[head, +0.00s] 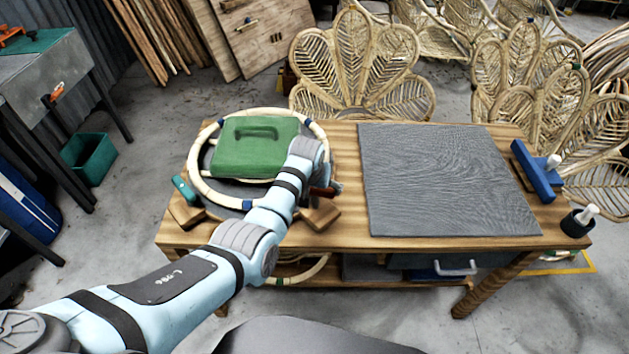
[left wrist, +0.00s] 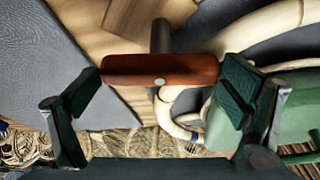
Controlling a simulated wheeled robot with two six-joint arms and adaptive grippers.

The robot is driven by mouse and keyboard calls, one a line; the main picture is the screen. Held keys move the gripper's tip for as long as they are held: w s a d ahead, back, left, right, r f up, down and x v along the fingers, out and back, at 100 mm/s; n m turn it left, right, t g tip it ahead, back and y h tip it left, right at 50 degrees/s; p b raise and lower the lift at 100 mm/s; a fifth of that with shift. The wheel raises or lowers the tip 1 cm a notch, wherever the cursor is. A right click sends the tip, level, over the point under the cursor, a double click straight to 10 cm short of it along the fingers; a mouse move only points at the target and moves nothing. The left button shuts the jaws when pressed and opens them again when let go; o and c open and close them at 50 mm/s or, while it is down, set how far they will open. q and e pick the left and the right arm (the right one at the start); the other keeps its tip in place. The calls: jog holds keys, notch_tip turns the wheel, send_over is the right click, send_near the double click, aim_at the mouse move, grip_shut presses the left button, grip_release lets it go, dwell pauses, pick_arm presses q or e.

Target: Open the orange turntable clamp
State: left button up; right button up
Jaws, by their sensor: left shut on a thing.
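The turntable clamp shows as a red-orange handle bar on a dark stem in the left wrist view (left wrist: 135,68). In the head view the handle (head: 327,190) peeks out at the right side of the turntable, mostly hidden by my left arm. My left gripper (left wrist: 162,80) is shut on the handle, one finger pad at each end of the bar. The grey turntable (head: 208,155) lies on the left of the workbench, with a green block with a handle (head: 240,157) on it and a pale rattan ring (head: 193,170) around the block. My right gripper is not in view.
The wooden workbench (head: 345,210) carries a grey mat (head: 445,185) at the right. Wooden blocks (head: 185,212) sit beside the turntable. A blue tool (head: 535,172) and a dark cup (head: 578,221) stand at the right end. Rattan chairs (head: 350,60) stand behind.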

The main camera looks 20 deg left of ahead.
pick_arm(q)
jog(key=shift+d+n+y, duration=0.1)
jog(key=shift+n+y, duration=0.3)
jog(key=shift+n, duration=0.5)
jog(key=n+b, duration=0.1)
jog(key=n+y, duration=0.1)
jog(key=shift+w+f+n+b, duration=0.1)
jog(key=shift+f+n+b, duration=0.1)
jog(key=shift+n+b, duration=0.2)
jog(key=n+g+y+b, duration=0.1)
jog(key=n+b, duration=0.2)
jog(key=b, duration=0.2)
jog(key=n+b, duration=0.3)
jog(key=b, duration=0.2)
jog(key=shift+w+d+f+g+y, duration=0.1)
jog(key=shift+d+g+y, duration=0.05)
jog(key=shift+g+y, duration=0.25)
jog(key=shift+r+n+b, duration=0.25)
jog(key=shift+n+b, duration=0.15)
jog(key=shift+b, duration=0.4)
jog(key=o, duration=0.9)
jog(key=shift+c, duration=0.2)
